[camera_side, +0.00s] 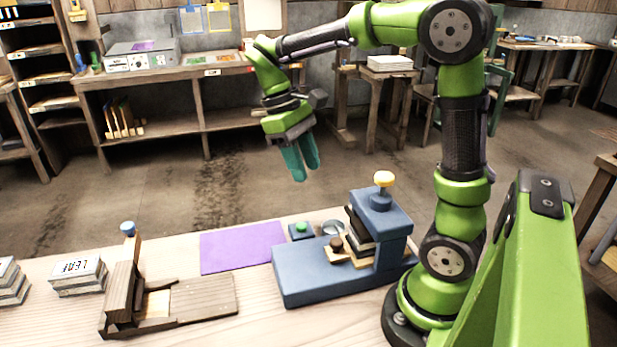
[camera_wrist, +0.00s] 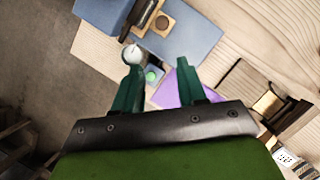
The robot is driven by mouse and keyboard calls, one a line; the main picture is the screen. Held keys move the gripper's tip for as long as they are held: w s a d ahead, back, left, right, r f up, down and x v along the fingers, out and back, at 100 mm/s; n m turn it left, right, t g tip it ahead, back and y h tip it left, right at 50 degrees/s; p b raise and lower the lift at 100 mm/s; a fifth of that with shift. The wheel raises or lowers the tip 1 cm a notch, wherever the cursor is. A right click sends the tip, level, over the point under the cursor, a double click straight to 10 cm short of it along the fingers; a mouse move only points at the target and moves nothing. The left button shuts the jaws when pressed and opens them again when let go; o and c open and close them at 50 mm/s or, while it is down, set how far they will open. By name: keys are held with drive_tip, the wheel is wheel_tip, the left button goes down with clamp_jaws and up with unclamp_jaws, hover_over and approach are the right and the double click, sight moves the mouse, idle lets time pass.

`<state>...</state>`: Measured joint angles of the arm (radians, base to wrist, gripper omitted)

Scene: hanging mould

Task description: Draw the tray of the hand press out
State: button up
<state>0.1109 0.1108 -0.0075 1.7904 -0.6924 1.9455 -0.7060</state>
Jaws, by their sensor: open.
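In the wrist view the tray's knob (camera_wrist: 162,22) shows beside the blue base (camera_wrist: 192,40). My gripper (camera_side: 301,178) is open and empty, pointing down, well above the table. In the wrist view its green fingers (camera_wrist: 161,78) are apart with nothing between them.
A brown wooden fixture (camera_side: 205,297) and stacked labelled blocks (camera_side: 79,275) stand farther left.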

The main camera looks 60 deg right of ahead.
approach(336, 241)
drive_tip(key=x, duration=0.8)
drive_tip(key=shift+f, duration=0.2)
clamp_jaws()
